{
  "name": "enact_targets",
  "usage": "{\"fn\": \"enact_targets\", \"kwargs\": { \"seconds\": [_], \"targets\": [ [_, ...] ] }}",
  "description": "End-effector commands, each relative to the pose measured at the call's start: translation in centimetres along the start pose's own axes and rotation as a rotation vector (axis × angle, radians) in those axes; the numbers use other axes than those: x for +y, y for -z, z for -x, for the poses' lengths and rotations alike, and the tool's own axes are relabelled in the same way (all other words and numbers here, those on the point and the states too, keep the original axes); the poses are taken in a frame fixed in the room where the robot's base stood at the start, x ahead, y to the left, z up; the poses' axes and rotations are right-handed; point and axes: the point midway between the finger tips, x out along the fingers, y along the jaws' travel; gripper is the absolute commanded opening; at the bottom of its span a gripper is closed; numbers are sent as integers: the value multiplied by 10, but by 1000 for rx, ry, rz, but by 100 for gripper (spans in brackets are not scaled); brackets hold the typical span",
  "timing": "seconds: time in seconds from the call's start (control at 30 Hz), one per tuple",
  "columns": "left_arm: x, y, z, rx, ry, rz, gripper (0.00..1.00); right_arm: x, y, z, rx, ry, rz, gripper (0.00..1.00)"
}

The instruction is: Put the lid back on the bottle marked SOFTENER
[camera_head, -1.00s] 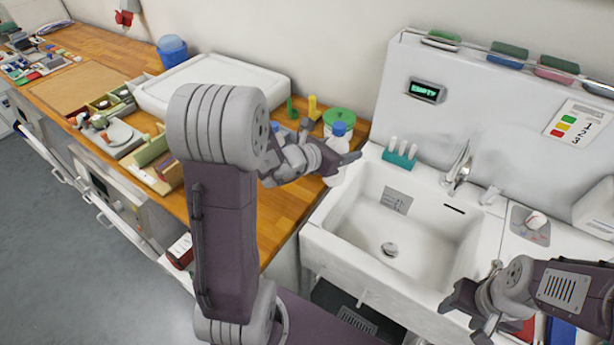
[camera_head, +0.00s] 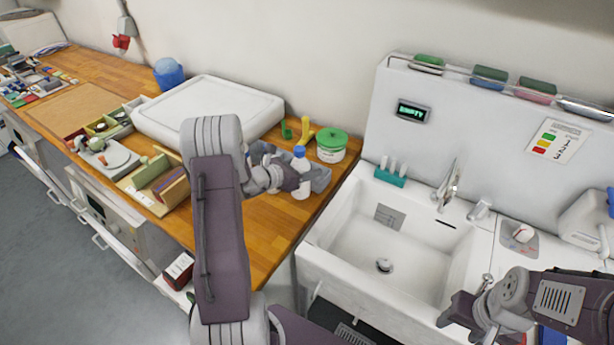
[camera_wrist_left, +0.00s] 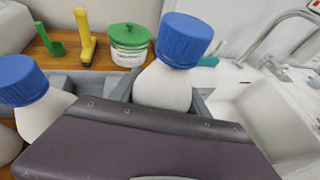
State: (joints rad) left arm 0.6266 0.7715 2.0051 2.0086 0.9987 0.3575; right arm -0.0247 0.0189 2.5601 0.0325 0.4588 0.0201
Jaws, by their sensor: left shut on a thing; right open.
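A white bottle (camera_head: 301,185) with a blue lid (camera_head: 299,152) on its top stands upright at the grey caddy (camera_head: 321,178) on the wooden counter. A second white bottle (camera_wrist_left: 45,112) with a blue lid (camera_wrist_left: 22,80) shows at the left of that view. No SOFTENER marking is readable on either bottle. My right gripper (camera_head: 463,318) is open and empty, low at the sink's front right.
A tub with a green lid (camera_head: 332,137) stands behind the caddy, beside a yellow object (camera_head: 306,133) and a green one (camera_head: 287,130). The white sink (camera_head: 345,240) with its tap (camera_head: 447,190) is right of the counter. A large white tray (camera_head: 210,100) lies further left.

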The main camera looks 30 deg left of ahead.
Motion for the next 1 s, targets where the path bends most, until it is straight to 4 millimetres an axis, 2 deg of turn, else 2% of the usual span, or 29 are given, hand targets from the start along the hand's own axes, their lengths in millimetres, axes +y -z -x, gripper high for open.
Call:
{"fn": "enact_targets", "kwargs": {
  "seconds": [0.13, 0.3, 0.4, 0.8, 0.83, 0.9, 1.0],
  "targets": [
    [0, 2, -1, 0, 1, 1, 0, 0, 0, 1, 0, 0, 0, 53],
    [-1, 27, -11, 1, 1, 2, 0, 0, 1, 6, 0, 0, 0, 53],
    [0, 35, -15, -1, 0, 1, 0, 0, 1, 6, 0, 0, 0, 53],
    [0, 41, -17, -1, 0, -1, 0, 0, 0, 0, 0, 0, 0, 53],
    [0, 40, -16, 0, 0, 0, 60, 0, 0, 2, 0, 0, 0, 53],
    [0, 40, -16, 0, 0, 0, 76, 0, 0, 2, 0, 0, 0, 53],
    [0, 40, -16, 0, 0, 0, 76, 0, 0, 2, 0, 0, 0, 53]
  ]
}}
